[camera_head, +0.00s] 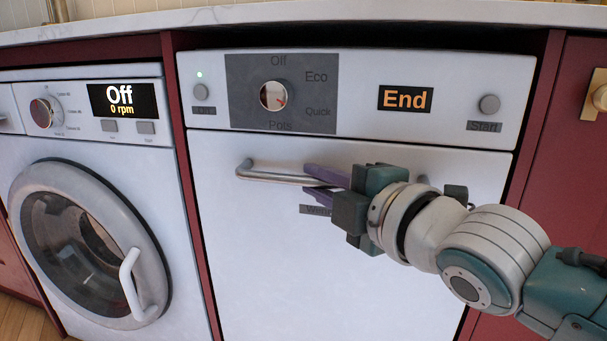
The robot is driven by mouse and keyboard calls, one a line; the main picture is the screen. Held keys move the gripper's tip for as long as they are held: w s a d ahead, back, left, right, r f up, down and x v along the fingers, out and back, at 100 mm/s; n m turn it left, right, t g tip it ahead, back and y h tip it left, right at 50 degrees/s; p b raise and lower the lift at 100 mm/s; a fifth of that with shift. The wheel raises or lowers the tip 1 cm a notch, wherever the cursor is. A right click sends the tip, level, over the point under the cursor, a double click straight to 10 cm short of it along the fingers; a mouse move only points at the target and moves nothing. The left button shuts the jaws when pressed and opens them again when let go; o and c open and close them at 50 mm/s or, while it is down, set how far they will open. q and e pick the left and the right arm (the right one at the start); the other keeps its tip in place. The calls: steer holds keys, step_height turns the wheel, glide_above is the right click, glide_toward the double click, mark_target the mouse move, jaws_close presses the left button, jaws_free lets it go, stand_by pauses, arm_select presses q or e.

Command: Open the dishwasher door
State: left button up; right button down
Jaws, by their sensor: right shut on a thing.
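The dishwasher (270,240) is white and stands in the middle of the camera_head view. Its door is closed and looks flush below the control panel. A silver bar handle (270,176) runs across the upper part of the door; its right half is hidden behind my right gripper. My right gripper (322,180) comes in from the right, with its purple fingers shut on the handle. The dishwasher's panel (358,92) has a dial and a display reading "End". My left gripper is not in view.
A white washing machine (95,240) with a round door stands to the left, its display reading "Off 0 rpm". A countertop (330,14) runs above both machines. A red cabinet (575,150) with a brass knob is at the right. Wooden floor shows at bottom left.

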steer(key=s+a+f+b, duration=0.2)
steer(key=s+f, duration=0.1)
steer(key=s, duration=0.5)
steer(key=s+a+f+n+t+b, duration=0.1)
steer(key=s+a+f, duration=0.2)
steer(key=s, duration=0.6)
steer(key=s+a+f+b, duration=0.2)
steer(key=s+a+f, duration=0.1)
steer(key=s, duration=0.5)
steer(key=shift+s+f+n+t+y+b, duration=0.3)
steer(key=shift+f+n+y+b, duration=0.1)
steer(key=shift+f, duration=0.4)
steer(key=shift+a, duration=0.1)
steer(key=c, duration=0.8)
jaws_free()
steer(key=shift+w+r, duration=0.1)
steer(key=shift+w, duration=0.1)
steer(key=shift+c, duration=0.2)
steer(key=shift+s, duration=0.1)
